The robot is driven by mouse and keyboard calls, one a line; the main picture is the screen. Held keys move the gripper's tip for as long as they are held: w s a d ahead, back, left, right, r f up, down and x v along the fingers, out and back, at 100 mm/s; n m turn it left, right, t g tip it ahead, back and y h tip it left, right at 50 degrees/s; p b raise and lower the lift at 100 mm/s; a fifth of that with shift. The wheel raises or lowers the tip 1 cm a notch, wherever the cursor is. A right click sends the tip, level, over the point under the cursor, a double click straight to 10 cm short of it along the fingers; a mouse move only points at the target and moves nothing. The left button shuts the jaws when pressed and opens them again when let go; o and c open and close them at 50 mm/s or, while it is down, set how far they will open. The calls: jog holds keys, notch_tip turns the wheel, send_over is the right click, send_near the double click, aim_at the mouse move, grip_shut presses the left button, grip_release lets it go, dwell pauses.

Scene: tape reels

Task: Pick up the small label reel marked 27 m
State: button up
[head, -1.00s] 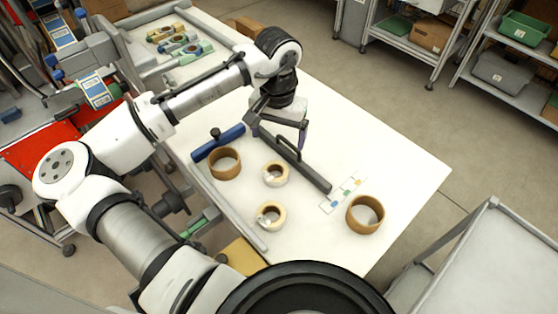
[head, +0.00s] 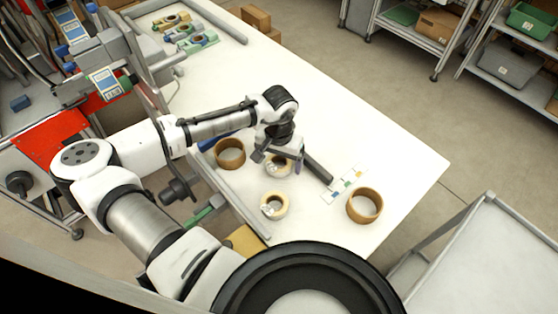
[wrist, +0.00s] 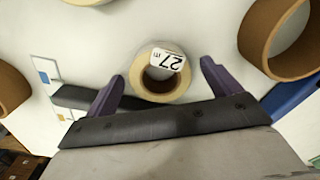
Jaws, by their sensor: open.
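The small cream label reel marked 27 m (wrist: 138,75) lies flat on the white table, its white label facing up in the wrist view. In the head view the reel (head: 287,169) is partly hidden by my gripper (head: 268,160). In the wrist view my gripper (wrist: 162,70) is open, with one purple finger on either side of the reel's near part. The reel appears between the fingers and not gripped. How high the fingertips are above the table is hard to tell.
Another cream reel (head: 274,205) lies close by, nearer the robot. Brown tape rolls stand left (head: 230,154) and right (head: 365,205). A label strip (head: 344,187) lies beyond.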

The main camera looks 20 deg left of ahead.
jog(key=shift+f, duration=0.2)
jog(key=c, duration=1.1)
jog(key=shift+r, duration=0.1)
